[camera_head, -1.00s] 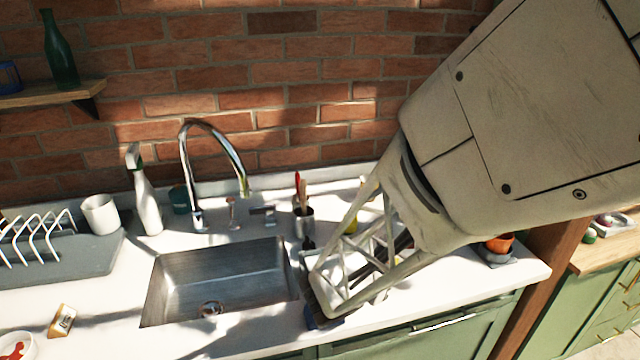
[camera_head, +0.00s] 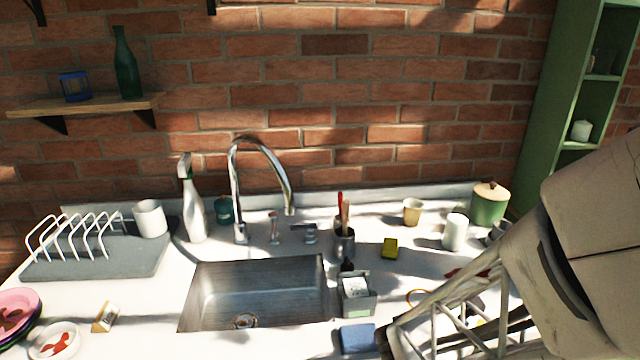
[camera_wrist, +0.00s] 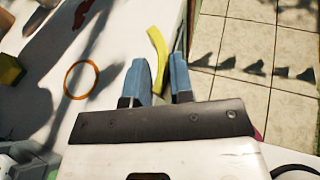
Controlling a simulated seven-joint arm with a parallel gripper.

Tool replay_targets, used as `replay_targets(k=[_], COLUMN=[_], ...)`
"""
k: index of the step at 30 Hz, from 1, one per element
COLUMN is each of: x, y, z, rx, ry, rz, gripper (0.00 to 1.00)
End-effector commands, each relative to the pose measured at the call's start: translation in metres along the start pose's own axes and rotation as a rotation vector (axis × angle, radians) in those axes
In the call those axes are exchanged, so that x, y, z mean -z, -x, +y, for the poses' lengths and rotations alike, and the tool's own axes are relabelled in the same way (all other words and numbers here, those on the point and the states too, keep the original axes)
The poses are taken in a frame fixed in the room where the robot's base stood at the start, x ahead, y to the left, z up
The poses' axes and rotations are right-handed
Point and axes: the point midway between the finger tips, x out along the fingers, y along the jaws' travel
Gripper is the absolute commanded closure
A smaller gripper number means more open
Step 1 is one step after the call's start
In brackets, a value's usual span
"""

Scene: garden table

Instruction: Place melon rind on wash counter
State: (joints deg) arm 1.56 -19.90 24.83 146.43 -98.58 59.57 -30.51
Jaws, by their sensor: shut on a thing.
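The melon rind (camera_wrist: 157,40) is a thin, curved yellow-green strip in the wrist view. My gripper (camera_wrist: 160,68), with two blue fingers, is shut on it, and the rind sticks out past the fingertips. The rind is over the counter's edge, with tiled floor to its right. The wash counter (camera_head: 130,285) is the white top around the sink in the head view; part of it also shows at left in the wrist view (camera_wrist: 125,35). In the head view my arm is at lower right, and the fingers and rind cannot be made out.
A metal sink (camera_head: 262,285) with a tall faucet (camera_head: 285,185) is in the middle. A dish rack (camera_head: 75,240) stands at left. A utensil cup (camera_head: 344,243), a yellow sponge (camera_head: 390,248) and a white cup (camera_head: 455,231) stand right of it. An orange ring (camera_wrist: 68,80) lies on the counter.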

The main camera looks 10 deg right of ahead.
Motion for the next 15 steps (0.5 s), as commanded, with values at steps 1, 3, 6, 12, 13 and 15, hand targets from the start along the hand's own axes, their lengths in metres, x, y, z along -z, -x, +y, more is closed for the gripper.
replay_targets(k=[1, 3, 6, 12, 13, 15], x=[0.0, -0.001, -0.002, -0.005, -0.006, -0.007], y=[0.0, -0.002, -0.005, -0.019, -0.022, -0.028], z=[0.001, 0.002, 0.005, 0.02, 0.023, 0.03], rx=[0.0, 0.0, 0.0, 0.001, 0.001, 0.002], ry=[0.0, 0.0, 0.0, 0.001, 0.001, 0.001], rz=[0.0, 0.0, 0.0, 0.0, 0.0, 0.0], gripper=[1.0, 1.0, 1.0, 1.0, 1.0, 1.0])
